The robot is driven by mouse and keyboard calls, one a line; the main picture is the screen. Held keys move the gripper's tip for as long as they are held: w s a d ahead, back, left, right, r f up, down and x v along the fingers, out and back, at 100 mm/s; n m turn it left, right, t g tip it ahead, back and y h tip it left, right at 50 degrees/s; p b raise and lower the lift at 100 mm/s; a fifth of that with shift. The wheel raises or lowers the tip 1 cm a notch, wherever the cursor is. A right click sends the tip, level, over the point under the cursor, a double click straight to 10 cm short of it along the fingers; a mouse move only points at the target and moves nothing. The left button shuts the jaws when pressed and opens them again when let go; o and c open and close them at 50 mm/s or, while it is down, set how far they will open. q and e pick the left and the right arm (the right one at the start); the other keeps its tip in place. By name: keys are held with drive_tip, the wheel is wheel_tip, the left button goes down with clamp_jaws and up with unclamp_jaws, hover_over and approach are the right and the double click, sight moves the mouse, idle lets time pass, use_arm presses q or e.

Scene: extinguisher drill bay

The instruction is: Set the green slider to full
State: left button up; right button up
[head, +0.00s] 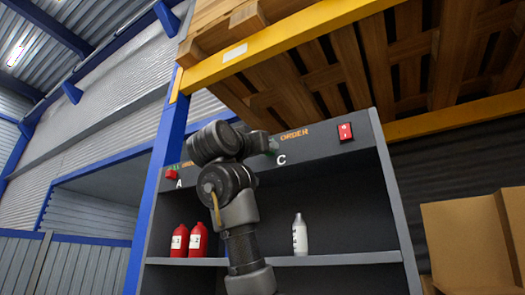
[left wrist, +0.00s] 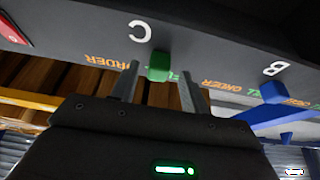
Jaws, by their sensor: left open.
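The green slider (left wrist: 158,67) sits on the dark panel below the letter C in the left wrist view, where the lettering is upside down. The word ORDER is to its left, and partly hidden letters are just to its right. My left gripper (left wrist: 158,72) is open, with one finger on each side of the slider and visible gaps beside it. In the head view, only a small bit of the green slider (head: 274,146) shows beside my arm, which hides the fingers. My right gripper is in neither view.
A blue slider (left wrist: 271,91) is by letter B, and a red slider (head: 172,175) is by A. A red switch (head: 345,131) is at the panel's right. Red bottles (head: 197,240) and a grey bottle (head: 300,235) stand on the shelf below. Cardboard boxes (head: 465,240) are at right.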

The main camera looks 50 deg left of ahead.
use_arm(q)
drive_tip(key=b+v, duration=0.5)
drive_tip(key=v, duration=0.5)
drive_tip(key=shift+a, duration=0.15)
drive_tip(key=shift+s, duration=0.1)
drive_tip(key=shift+f, duration=0.1)
